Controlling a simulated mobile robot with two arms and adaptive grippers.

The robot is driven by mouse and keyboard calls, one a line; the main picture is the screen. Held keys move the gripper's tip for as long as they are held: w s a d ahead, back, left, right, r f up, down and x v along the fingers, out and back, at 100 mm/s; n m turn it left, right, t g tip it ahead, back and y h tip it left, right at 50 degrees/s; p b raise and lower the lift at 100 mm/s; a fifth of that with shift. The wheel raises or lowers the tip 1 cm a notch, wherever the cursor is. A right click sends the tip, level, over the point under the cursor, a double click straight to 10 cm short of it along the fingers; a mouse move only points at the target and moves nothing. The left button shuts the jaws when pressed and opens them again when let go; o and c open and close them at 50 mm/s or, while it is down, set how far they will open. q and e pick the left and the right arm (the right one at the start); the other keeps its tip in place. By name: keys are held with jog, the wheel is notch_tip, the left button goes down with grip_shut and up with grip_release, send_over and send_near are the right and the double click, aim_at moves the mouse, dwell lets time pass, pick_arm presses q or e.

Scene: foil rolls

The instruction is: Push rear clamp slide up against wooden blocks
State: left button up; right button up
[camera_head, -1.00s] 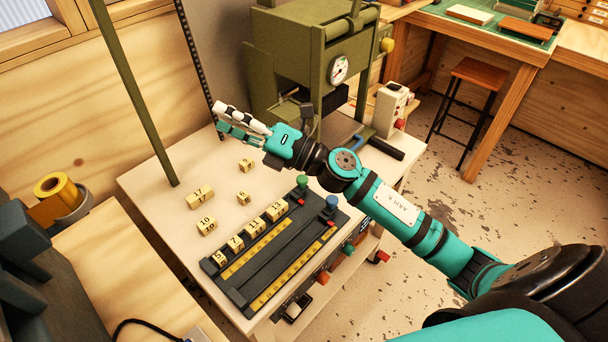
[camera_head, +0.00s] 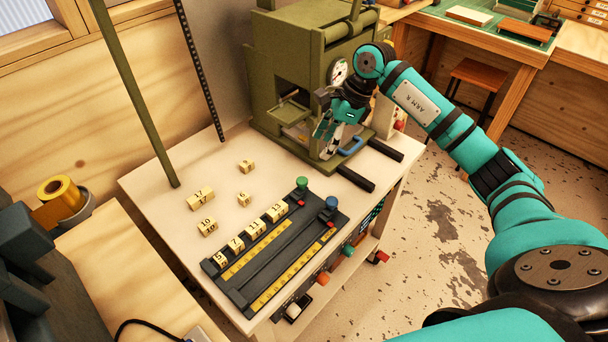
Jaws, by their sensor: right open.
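The dark clamp fixture (camera_head: 268,285) lies along the front of the table, with yellow scales on it. A green knob (camera_head: 301,182) stands at the right end of its rear track, and a blue knob (camera_head: 332,202) at the right end of the front track. Several numbered wooden blocks stand in a row along the rear track, such as block 7 (camera_head: 236,243). The rightmost block (camera_head: 277,210) is close to the green knob's slide. My right gripper (camera_head: 322,150) is open and points down in front of the green press, beyond the fixture and touching no block or knob.
The olive press (camera_head: 310,65) with a gauge stands behind my right gripper, and its black bars (camera_head: 356,179) stick out toward the fixture. Loose wooden blocks (camera_head: 201,198) lie on the table (camera_head: 150,190) behind the fixture. A yellow roll (camera_head: 58,193) is at the left.

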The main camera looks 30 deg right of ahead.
aim_at(302, 180)
jog(key=p+x, duration=0.2)
jog(key=x, duration=1.1)
jog(key=shift+a+f, duration=0.15)
jog(key=shift+c, duration=0.4)
grip_shut()
